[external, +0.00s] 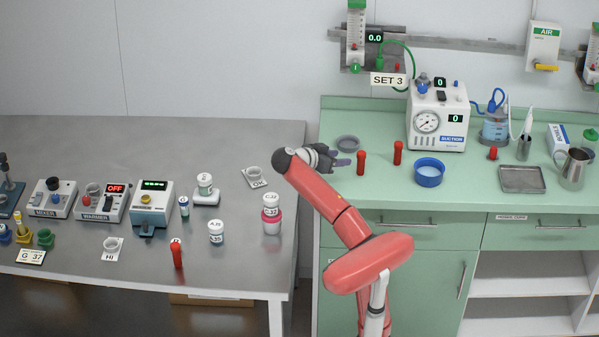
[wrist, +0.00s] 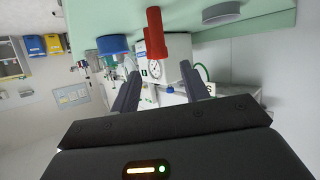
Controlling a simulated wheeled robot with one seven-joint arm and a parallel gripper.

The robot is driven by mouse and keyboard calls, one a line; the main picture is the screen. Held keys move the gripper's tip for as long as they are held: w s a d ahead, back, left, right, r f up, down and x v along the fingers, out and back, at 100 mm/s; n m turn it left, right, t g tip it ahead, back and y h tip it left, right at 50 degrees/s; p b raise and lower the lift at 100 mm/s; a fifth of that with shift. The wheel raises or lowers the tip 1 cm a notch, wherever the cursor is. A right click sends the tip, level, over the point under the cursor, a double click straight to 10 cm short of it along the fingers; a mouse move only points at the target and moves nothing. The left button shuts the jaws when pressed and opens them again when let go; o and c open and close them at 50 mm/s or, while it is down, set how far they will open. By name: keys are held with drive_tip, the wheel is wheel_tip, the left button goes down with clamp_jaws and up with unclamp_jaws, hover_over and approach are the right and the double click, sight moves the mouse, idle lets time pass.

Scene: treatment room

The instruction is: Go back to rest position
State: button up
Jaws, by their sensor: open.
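My red arm stands in front of the green counter (external: 330,190) in the external view. My gripper (external: 350,162) reaches over the counter's left front part, beside a red cylinder (external: 361,163). In the wrist view my gripper (wrist: 158,90) has its two dark fingers spread apart with nothing held between them. A red cylinder (wrist: 155,33) shows beyond the fingers, apart from them. The wrist picture is turned, with the counter along its top.
A second red cylinder (external: 398,153), a blue bowl (external: 429,173) and a grey ring-shaped dish (external: 348,143) are near my gripper. The suction unit (external: 437,118) stands behind. The metal table (external: 250,130) at left holds several devices and jars. A metal tray (external: 522,179) lies at right.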

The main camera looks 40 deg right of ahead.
drive_tip(key=s+a+f+n+t+y+p, duration=0.3)
drive_tip(key=s+a+f+n+t+y, duration=0.25)
drive_tip(key=s+n, duration=0.2)
drive_tip(key=s+a+f+n+y, duration=0.2)
drive_tip(key=a+f+n, duration=0.1)
drive_tip(key=f, duration=0.5)
drive_tip(key=s+a+f+n+t+y, duration=0.1)
drive_tip(key=s+a+f+n+y, duration=0.1)
drive_tip(key=f, duration=0.7)
drive_tip(key=s+a+f+n+y, duration=0.3)
drive_tip(key=a+f+n+y, duration=0.1)
drive_tip(key=f, duration=0.4)
drive_tip(key=shift+a+f+n, duration=0.25)
drive_tip(key=shift+a+n, duration=0.35)
drive_tip(key=shift+n, duration=0.25)
